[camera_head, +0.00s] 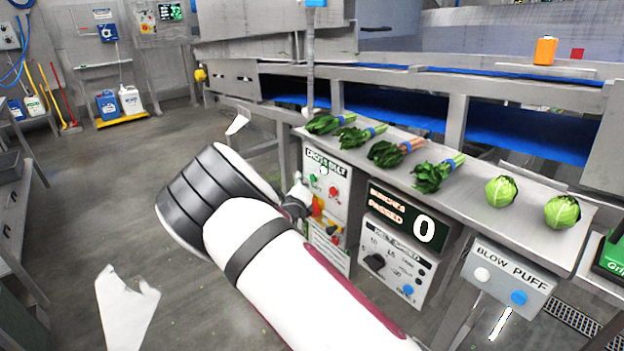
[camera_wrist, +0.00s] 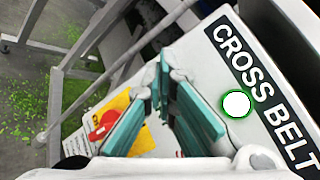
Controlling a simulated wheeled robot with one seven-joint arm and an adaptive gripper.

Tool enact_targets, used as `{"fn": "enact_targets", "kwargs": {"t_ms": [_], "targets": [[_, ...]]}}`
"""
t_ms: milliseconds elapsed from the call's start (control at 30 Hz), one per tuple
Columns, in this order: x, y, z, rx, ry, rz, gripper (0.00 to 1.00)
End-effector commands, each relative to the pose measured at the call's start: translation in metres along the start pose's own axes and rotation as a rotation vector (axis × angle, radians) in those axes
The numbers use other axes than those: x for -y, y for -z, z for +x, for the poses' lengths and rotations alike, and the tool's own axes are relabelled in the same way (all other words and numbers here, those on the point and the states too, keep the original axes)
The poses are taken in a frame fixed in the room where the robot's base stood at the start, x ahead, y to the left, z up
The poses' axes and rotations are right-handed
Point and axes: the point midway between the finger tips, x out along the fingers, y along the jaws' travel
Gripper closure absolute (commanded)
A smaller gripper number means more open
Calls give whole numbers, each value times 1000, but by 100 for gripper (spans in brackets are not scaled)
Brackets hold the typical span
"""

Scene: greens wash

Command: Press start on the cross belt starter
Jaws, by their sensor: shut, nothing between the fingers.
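The cross belt starter (camera_head: 342,179) is a pale panel under the left end of the steel counter, with a "CROSS BELT" label on top. A white disc with a green rim (camera_wrist: 236,104) sits beside the label. In the head view a small green spot (camera_head: 314,181) and a red button (camera_head: 333,191) show below the label. A red rotary switch on a yellow plate (camera_wrist: 103,126) is lower on the panel. My gripper (camera_wrist: 162,82) is shut and empty, its teal fingers close over the panel face between disc and switch. Whether it touches is unclear; the fingers hide part of the face.
Leafy bunches (camera_head: 385,152) and two cabbages (camera_head: 501,191) lie on the counter (camera_head: 465,197) above. A display reading 0 (camera_head: 424,229), a dial panel (camera_head: 377,262) and a blow puff box (camera_head: 500,277) are to the right. Floor is open at left.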

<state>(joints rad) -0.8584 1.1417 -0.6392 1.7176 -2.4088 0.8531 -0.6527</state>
Motion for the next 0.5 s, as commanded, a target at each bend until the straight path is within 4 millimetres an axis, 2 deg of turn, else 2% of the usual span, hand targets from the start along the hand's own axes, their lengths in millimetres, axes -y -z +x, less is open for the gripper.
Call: {"fn": "enact_targets", "kwargs": {"t_ms": [167, 500], "targets": [[-1, -1, -1, 0, -1, 0, 100], [-15, -16, -21, 1, -1, -1, 100]]}}
